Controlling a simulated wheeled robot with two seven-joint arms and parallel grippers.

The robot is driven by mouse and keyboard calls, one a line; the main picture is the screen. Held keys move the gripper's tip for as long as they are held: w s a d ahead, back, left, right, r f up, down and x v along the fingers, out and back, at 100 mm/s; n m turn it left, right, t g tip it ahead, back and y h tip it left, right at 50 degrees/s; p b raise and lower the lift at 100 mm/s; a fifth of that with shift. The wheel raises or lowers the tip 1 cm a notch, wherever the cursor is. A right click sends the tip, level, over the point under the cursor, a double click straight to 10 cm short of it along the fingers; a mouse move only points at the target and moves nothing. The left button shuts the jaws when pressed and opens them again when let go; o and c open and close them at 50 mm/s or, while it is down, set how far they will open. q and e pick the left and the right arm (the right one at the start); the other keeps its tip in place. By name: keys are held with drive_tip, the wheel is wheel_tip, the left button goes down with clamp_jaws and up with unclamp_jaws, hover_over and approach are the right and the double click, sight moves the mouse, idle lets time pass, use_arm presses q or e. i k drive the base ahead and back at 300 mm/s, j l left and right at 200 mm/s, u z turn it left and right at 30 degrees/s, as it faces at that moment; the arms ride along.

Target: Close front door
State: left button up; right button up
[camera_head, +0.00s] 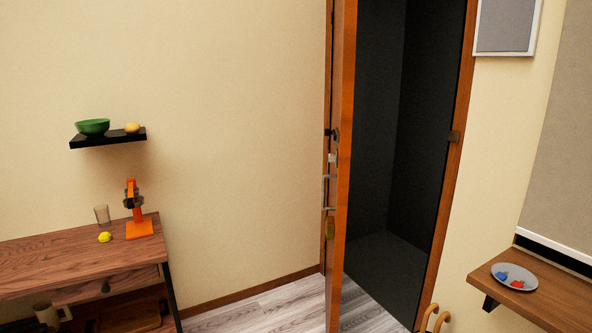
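The front door (343,120) has an orange-brown wooden edge and stands open, swung into the room and seen almost edge-on. Metal handle and lock parts (329,180) show on its left side. The dark doorway (400,130) to its right is uncovered. The right door jamb (458,150) carries a small dark plate. The door's broad faces are mostly hidden by the angle, and its bottom runs out of the lower picture edge. Neither of my grippers is in view.
A wooden desk (60,262) stands at left, below a black shelf (110,138) with a green bowl (92,127). A wooden wall shelf (560,305) with a grey plate (502,270) is at right. Tan curved pieces (435,318) rise near the doorway. Some grey floor (270,308) is clear.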

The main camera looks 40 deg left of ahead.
sight(345, 23)
drive_tip(key=i+j+u, duration=0.25)
drive_tip(key=j, duration=0.25)
drive_tip(key=i+j+u, duration=0.25)
drive_tip(key=j, duration=0.25)
drive_tip(key=i+j+u, duration=0.25)
drive_tip(key=i+j, duration=0.05)
drive_tip(key=j, duration=0.15)
